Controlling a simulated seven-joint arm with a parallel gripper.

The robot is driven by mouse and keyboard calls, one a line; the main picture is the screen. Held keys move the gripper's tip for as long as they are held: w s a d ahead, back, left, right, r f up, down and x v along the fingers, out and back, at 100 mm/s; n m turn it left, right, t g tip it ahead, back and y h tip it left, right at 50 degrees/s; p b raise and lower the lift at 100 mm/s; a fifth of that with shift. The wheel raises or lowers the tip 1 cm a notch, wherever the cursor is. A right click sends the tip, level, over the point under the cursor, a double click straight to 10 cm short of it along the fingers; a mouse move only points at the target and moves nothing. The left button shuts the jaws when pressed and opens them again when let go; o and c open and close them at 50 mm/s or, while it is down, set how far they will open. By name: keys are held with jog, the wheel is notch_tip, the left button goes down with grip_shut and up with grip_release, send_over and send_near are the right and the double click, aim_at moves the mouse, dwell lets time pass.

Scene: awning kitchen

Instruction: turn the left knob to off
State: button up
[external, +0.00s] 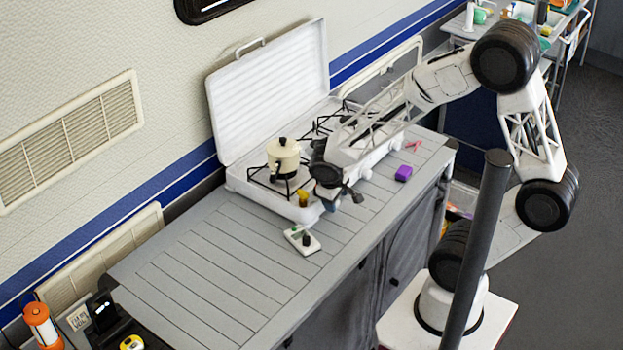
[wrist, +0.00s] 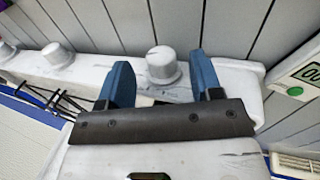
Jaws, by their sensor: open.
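The stove (external: 262,188) is white with its lid raised, and its front ledge crosses the wrist view (wrist: 95,75). The left knob (wrist: 162,66) is a white round knob at the end of this ledge nearest the white device. My gripper (wrist: 160,62) is open, with one blue finger on each side of the left knob. Gaps show between the knob and both fingers, so contact is not visible. In the external view my gripper (external: 338,196) is at the stove's front edge, and I cannot make out the left knob there. I cannot read its setting.
Other white knobs (wrist: 56,56) sit along the ledge. A cream pot (external: 283,156) stands on the burners. A small yellow item (external: 303,199) is at the stove's left end. A white device (external: 302,240) lies on the counter, and a purple block (external: 403,173) lies right.

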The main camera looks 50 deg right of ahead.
jog(key=shift+v, duration=2.8)
jog(key=s+r+t+y, duration=0.1)
jog(key=s+r, duration=0.6)
jog(key=r, duration=0.2)
jog(key=s+r+t+y, duration=0.1)
jog(key=s+r+y, duration=0.1)
jog(key=s+r, duration=0.4)
notch_tip(320, 180, up, 4)
jog(key=shift+s+a+r+m, duration=0.15)
jog(key=shift+s+a+m, duration=0.15)
jog(key=shift+s+a, duration=0.1)
